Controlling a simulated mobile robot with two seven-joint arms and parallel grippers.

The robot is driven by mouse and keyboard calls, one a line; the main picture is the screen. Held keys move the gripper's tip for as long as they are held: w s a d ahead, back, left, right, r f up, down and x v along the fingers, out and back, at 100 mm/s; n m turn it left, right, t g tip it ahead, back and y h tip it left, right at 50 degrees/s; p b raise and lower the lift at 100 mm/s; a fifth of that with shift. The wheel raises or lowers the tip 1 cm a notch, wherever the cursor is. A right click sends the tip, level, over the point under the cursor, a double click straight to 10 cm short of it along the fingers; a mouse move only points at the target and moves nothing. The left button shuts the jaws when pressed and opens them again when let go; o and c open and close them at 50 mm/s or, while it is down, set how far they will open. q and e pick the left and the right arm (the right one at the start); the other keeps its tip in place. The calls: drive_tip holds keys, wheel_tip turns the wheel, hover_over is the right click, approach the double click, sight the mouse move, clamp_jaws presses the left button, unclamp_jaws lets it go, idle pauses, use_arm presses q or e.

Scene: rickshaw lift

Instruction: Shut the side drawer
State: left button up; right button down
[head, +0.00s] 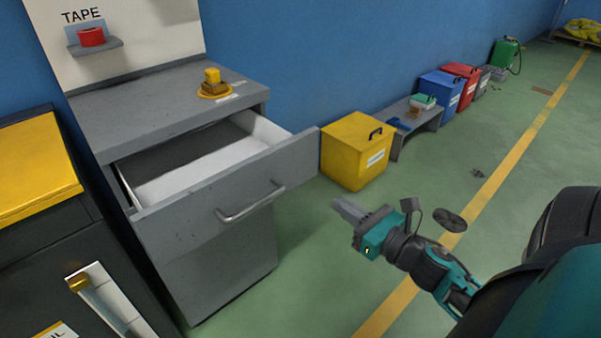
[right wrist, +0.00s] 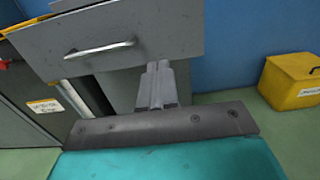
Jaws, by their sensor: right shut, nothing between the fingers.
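The side drawer (head: 230,185) is grey with a white inside and a metal bar handle (head: 250,203). It is pulled well out of the grey cabinet (head: 170,96), and the part of its inside that shows is empty. My right gripper (head: 338,204) is shut and empty, to the right of the drawer front and apart from it in the head view. In the right wrist view the gripper's closed fingers (right wrist: 158,68) point toward the drawer front (right wrist: 120,42), to the right of the handle. Whether they touch it there I cannot tell. My left gripper is not in view.
A yellow box (head: 352,152) stands on the floor right of the cabinet. Beyond it are a low grey bench (head: 412,124), a blue box (head: 440,92) and a red box (head: 462,72). A dark cabinet with a yellow top (head: 32,172) stands at left. Green floor in front is mostly clear.

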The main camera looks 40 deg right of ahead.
sight(291, 170)
drive_tip(key=w, duration=0.8)
drive_tip(key=w+a, duration=0.1)
drive_tip(key=w, duration=0.4)
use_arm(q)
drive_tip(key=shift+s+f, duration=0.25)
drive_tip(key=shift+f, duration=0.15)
use_arm(e)
drive_tip(key=shift+w, duration=0.1)
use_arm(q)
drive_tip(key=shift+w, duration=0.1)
